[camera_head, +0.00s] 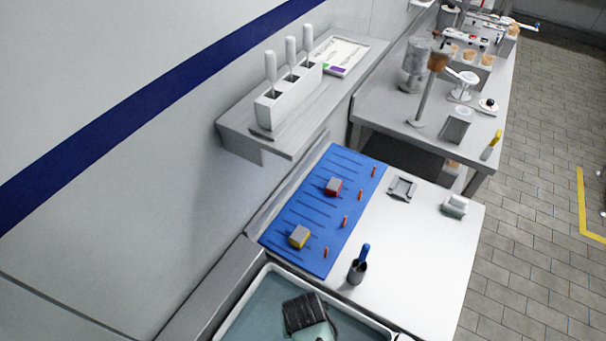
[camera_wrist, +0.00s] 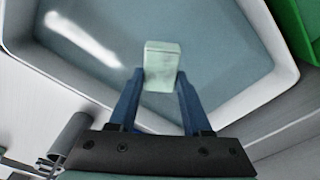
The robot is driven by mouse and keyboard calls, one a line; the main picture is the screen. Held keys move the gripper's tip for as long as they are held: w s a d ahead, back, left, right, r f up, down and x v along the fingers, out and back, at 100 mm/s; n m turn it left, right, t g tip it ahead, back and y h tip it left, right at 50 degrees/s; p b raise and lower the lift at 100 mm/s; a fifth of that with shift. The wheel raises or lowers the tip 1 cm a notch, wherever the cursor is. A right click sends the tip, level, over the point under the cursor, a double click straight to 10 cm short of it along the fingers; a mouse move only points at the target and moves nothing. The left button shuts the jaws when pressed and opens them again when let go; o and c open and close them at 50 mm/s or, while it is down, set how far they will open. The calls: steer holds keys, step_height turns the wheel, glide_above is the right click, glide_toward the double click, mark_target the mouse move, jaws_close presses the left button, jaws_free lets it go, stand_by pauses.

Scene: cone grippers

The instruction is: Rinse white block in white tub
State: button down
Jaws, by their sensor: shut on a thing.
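The white block (camera_wrist: 161,65) is a small pale block with a faint green tint, held between the tips of my gripper's blue fingers (camera_wrist: 160,75) in the wrist view. The white tub (camera_head: 345,306) is at the bottom of the head view, with grey-blue water in it. Its pale wall also shows in the wrist view (camera_wrist: 250,97). The gripper and block are over the inside of the tub. I cannot tell whether the block touches the water. In the head view my dark wrist hides the fingers and the block.
A blue board (camera_head: 318,215) with a red block (camera_head: 333,187) and a yellow block (camera_head: 299,237) lies behind the tub. A dark cup (camera_head: 357,271) with a blue handle stands near the tub's rim. A green bin edge (camera_wrist: 299,25) shows in the wrist view.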

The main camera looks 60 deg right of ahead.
step_height(320, 180, down, 7)
steer(key=b, duration=0.6)
stand_by(1.3)
step_height(320, 180, up, 12)
steer(key=p, duration=1.1)
steer(key=shift+f, duration=0.2)
stand_by(0.9)
step_height(320, 180, up, 4)
steer(key=p, duration=0.4)
steer(key=shift+p, duration=0.35)
stand_by(0.6)
